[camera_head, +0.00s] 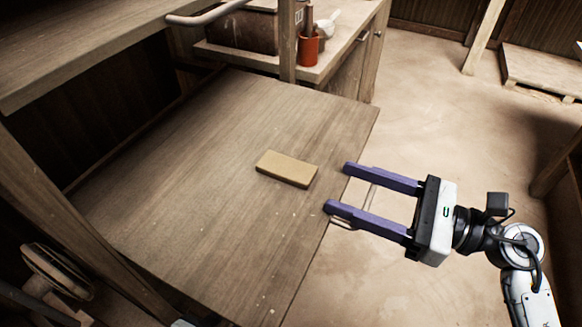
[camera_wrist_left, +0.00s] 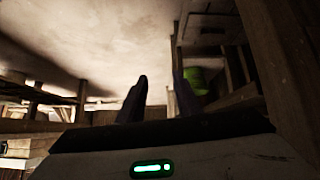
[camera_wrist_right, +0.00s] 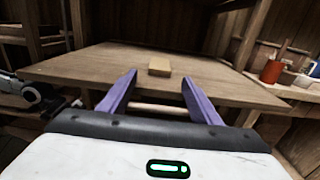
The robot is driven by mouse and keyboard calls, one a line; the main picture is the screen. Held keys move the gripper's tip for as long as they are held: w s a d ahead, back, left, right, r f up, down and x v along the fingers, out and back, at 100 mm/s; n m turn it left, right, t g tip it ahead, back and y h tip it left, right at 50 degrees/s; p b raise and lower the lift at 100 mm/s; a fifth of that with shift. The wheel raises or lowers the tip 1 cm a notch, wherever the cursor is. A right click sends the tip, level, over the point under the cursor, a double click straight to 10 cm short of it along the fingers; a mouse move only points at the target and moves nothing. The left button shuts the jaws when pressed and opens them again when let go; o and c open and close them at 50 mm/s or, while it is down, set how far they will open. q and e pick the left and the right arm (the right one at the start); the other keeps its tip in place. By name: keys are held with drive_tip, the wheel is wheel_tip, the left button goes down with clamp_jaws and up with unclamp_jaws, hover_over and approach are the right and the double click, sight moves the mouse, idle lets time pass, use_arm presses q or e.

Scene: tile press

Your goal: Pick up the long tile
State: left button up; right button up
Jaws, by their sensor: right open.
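The long tile (camera_head: 287,169) is a tan, flat rectangular block lying on the wooden table (camera_head: 200,200), near its right side in the head view. It also shows in the right wrist view (camera_wrist_right: 159,67), ahead of the fingers and between them. My right gripper (camera_head: 337,187) is open and empty, with its purple fingertips at the table's right edge, pointing at the tile and apart from it. My left gripper (camera_wrist_left: 160,95) shows only in its own wrist view, as two dark fingers standing apart with nothing visible between them.
A counter at the back holds an orange-red pot (camera_head: 309,48) with tools and a white scoop (camera_head: 327,25). A wooden post (camera_head: 288,40) rises at the table's back edge. The table around the tile is clear. Open floor (camera_head: 440,120) lies to the right.

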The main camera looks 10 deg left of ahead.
sight(324, 186)
drive_tip(key=x, duration=0.4)
drive_tip(key=shift+a+r+p, duration=0.1)
drive_tip(key=shift+a+p, duration=0.1)
drive_tip(key=shift+p, duration=0.15)
drive_tip(key=shift+w+a, duration=0.15)
drive_tip(key=shift+a, duration=0.25)
drive_tip(key=c, duration=1.2)
